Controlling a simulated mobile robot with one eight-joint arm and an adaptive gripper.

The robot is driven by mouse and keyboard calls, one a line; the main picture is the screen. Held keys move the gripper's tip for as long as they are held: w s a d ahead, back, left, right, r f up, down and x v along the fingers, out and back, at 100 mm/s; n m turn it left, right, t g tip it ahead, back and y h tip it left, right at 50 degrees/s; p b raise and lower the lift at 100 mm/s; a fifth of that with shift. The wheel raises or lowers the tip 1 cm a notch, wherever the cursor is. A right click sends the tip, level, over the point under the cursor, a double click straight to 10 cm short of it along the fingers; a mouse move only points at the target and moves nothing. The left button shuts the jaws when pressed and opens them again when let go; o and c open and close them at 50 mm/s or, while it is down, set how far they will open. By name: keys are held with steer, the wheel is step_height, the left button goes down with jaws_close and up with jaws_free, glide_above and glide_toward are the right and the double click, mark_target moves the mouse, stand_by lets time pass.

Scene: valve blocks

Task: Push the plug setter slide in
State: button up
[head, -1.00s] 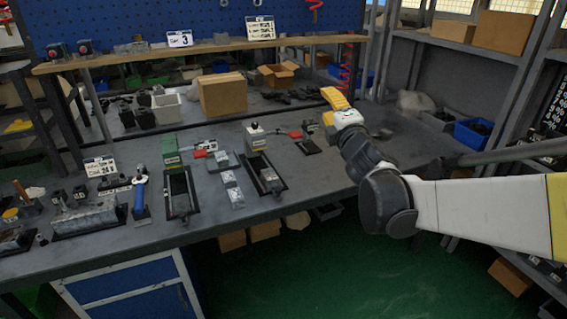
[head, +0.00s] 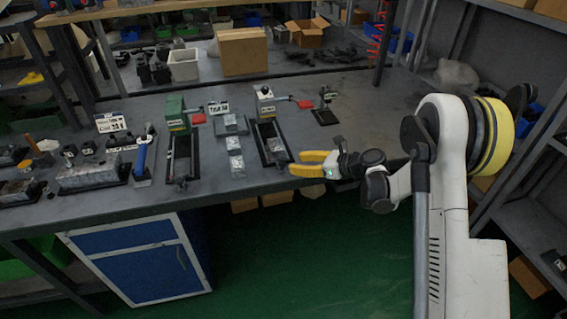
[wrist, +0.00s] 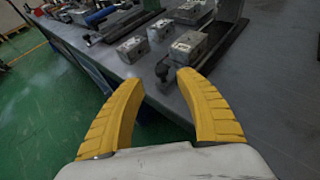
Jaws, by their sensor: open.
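Two bench fixtures with dark rails stand side by side, one with a green head (head: 177,112) and one with a white head (head: 265,103); their labels are too small for me to tell which is the plug setter. The white-headed fixture has a grey slide block (head: 275,146) near the front end of its rail, away from the head. In the wrist view this slide block (wrist: 188,47) has a dark knob (wrist: 163,69) at its front, just beyond my fingertips. My gripper (head: 298,163) has yellow fingers, open and empty, at the bench's front edge. It also shows in the wrist view (wrist: 160,78).
Loose metal blocks (head: 236,160) lie between the fixtures. A red-handled lever (head: 304,104) sticks out right of the white head, near a small black stand (head: 325,106). The bench (head: 370,120) is clear at right.

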mark_target(282, 161)
steer(key=b+x, duration=0.2)
steer(key=x, duration=0.5)
steer(key=shift+w, duration=0.15)
jaws_close()
steer(key=shift+f, duration=0.1)
steer(key=shift+w, duration=0.1)
